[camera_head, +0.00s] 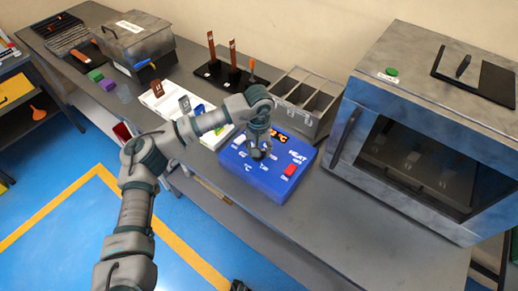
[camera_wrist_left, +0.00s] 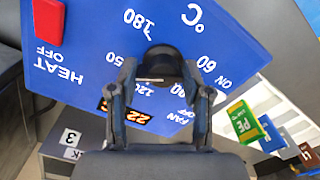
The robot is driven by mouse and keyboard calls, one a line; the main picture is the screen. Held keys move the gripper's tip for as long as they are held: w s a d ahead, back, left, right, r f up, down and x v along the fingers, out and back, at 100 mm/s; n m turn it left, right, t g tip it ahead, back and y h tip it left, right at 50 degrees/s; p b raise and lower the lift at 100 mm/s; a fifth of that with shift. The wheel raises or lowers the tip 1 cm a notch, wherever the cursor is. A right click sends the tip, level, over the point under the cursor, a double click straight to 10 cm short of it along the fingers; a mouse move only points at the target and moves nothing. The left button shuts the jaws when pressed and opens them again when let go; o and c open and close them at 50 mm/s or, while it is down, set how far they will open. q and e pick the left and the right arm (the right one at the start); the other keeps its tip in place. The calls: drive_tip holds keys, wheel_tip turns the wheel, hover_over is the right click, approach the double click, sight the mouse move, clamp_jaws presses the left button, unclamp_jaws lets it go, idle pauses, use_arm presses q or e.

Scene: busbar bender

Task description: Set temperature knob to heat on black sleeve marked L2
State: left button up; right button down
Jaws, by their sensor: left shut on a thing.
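The blue heater panel (camera_head: 240,172) lies on the bench; it also fills much of the wrist view (camera_wrist_left: 90,60). It bears a red HEAT switch (camera_head: 291,170), also at the upper left of the wrist view (camera_wrist_left: 44,18), and a lit orange display (camera_wrist_left: 145,122) partly hidden by a finger. My left gripper (camera_head: 259,152) is over the panel, its fingers (camera_wrist_left: 160,82) closed around the dark temperature knob (camera_wrist_left: 162,54), among printed numbers such as 60, 120 and 180. The knob's pointer is hidden. Labelled sleeve holders (camera_head: 165,100) stand left of the panel. My right gripper is not in view.
A large grey oven-like machine (camera_head: 440,115) with a green button (camera_head: 392,72) stands to the right. A grey divided bin (camera_head: 300,100) is behind the panel. Upright copper bars (camera_head: 233,55) stand on a black base. Free bench lies in front of the machine.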

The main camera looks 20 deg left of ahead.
use_arm(q)
drive_tip(key=shift+w+r, duration=0.15)
drive_tip(key=shift+r, duration=0.05)
drive_tip(key=o, duration=1)
drive_tip(key=shift+o, duration=0.8)
drive_tip(key=shift+f, duration=0.15)
drive_tip(key=shift+r, duration=0.25)
wheel_tip(320, 180, up, 11)
drive_tip(key=shift+r, duration=0.2)
